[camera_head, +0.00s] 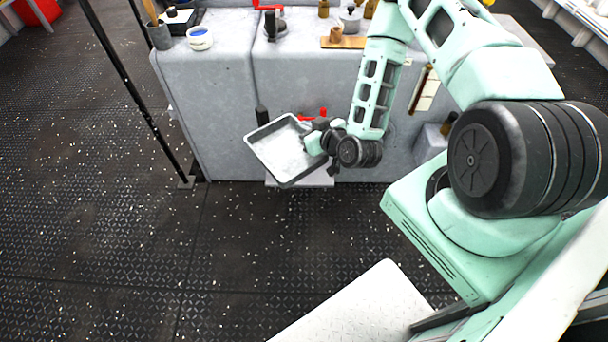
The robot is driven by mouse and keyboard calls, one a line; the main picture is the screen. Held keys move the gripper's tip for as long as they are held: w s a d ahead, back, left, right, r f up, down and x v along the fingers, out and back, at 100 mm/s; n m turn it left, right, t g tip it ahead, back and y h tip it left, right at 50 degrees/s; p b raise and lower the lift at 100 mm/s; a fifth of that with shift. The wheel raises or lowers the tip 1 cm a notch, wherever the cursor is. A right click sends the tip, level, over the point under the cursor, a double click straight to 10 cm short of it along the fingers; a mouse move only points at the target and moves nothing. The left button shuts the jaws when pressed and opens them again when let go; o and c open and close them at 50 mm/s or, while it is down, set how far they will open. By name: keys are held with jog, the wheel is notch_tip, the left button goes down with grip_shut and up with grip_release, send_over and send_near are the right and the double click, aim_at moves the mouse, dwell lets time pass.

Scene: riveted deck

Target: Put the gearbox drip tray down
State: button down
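The gearbox drip tray (281,151) is a shallow grey tray with a dark rim. It appears tilted in front of the grey cabinet-like block. My gripper (314,142) is at the tray's right edge and appears shut on its rim. The fingertips are small here and partly hidden by my wrist. The tray seems to be held above a low light-grey ledge (318,180) at the foot of the block; the exact gap cannot be told.
The grey block (215,95) carries a blue-and-white cup (199,38), a dark cup (159,36), a wooden board (343,42) and other small items on top. A black post (140,95) stands at left. The patterned dark floor (110,230) is clear at front left.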

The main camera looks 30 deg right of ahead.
jog(key=s+d+f+n+y+b, duration=0.1)
jog(key=s+f+b, duration=0.2)
jog(key=f+b, duration=0.75)
jog(key=s+f+y+b, duration=0.1)
jog(key=s+f+b, duration=0.2)
jog(key=f+b, duration=0.75)
jog(key=w+d+f+b, duration=0.1)
jog(key=w+d+b, duration=0.2)
jog(key=w+d, duration=0.4)
jog(key=w+d+f+b, duration=0.15)
jog(key=w+d, duration=0.25)
jog(key=w, duration=0.5)
notch_tip(320, 180, down, 5)
jog(key=b, duration=0.4)
jog(key=shift+d+f, duration=0.1)
jog(key=shift+f, duration=0.05)
jog(key=shift+w+d+f+b, duration=0.1)
jog(key=shift+w+d+b, duration=0.1)
jog(key=shift+b, duration=0.2)
jog(key=shift+a, duration=0.1)
jog(key=c, duration=2.1)
grip_release()
jog(key=o, duration=0.4)
